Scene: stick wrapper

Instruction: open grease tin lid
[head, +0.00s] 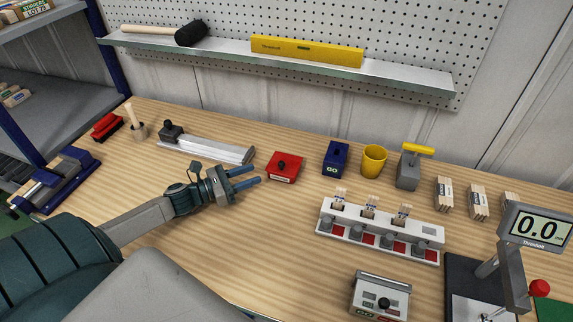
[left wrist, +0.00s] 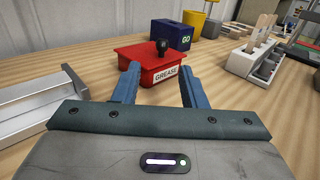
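The grease tin (head: 284,167) is a red box with a red lid and a small black knob on top. It sits on the wooden bench near the middle, and its lid is on. In the left wrist view the tin (left wrist: 152,67) faces me with a white "GREASE" label, and the black knob (left wrist: 163,46) stands up from the lid. My left gripper (head: 252,177) is open and empty, its blue fingers pointing at the tin from the left, apart from it. The fingers also show in the left wrist view (left wrist: 157,84). My right gripper is not in view.
A silver rail device (head: 208,148) lies left of the tin. A blue "GO" box (head: 336,159), a yellow cup (head: 373,161) and a grey yellow-handled tool (head: 409,168) stand to the right. A white rack (head: 380,232) is nearer right. The bench front left of it is clear.

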